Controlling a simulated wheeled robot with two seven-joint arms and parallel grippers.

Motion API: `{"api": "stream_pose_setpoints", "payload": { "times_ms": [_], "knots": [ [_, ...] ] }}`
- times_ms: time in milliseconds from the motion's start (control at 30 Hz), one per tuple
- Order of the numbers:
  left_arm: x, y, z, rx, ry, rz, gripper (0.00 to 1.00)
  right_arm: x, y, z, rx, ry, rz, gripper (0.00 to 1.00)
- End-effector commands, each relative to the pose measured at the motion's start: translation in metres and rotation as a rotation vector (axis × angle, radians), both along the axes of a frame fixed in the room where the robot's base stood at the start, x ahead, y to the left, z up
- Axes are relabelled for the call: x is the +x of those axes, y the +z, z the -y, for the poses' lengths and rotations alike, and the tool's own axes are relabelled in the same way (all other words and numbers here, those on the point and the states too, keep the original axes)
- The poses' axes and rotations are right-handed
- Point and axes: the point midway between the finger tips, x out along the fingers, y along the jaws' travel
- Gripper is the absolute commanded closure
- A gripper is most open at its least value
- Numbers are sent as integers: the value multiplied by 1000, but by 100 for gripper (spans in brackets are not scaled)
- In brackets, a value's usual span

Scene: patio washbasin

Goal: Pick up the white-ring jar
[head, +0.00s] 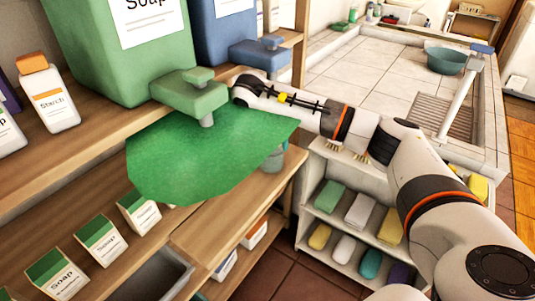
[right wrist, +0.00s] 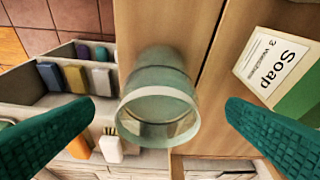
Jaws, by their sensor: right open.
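The white-ring jar (right wrist: 160,124) is a pale greenish, see-through jar with a white band around its rim, in the middle of the right wrist view. It stands on the wooden shelf. My right gripper (right wrist: 160,106) is open, with one teal finger on each side of the jar and a gap to both. In the head view a grey-green piece of a jar (head: 273,159) shows at the shelf's right end, partly hidden by a green sheet; I cannot tell if it is the same jar. There my right gripper is hidden. My left gripper is out of view.
The flat green sheet (head: 195,158) hangs below the green soap dispenser's pump (head: 190,95). Several soap boxes (head: 100,240) line the lower shelf; one soap box (right wrist: 275,65) is close to my right finger. A low rack (head: 340,250) with coloured bars is at right.

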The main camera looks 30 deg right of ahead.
Motion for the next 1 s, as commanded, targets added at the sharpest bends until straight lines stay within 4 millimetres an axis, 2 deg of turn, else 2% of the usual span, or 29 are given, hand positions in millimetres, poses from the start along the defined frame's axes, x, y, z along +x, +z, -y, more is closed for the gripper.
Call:
{"api": "stream_pose_setpoints", "payload": {
  "times_ms": [100,267,533,667,867,1000],
  "knots": [
    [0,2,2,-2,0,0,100,2,-13,4,1,0,-3,4],
    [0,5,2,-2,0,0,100,4,-22,8,2,1,-3,4],
    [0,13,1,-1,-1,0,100,9,-57,24,3,2,-3,4],
    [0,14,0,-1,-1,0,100,11,-64,26,4,3,-1,4],
    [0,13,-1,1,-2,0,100,11,-65,26,3,3,-1,4],
    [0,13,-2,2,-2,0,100,11,-64,26,3,3,-1,27]
  ]
}}
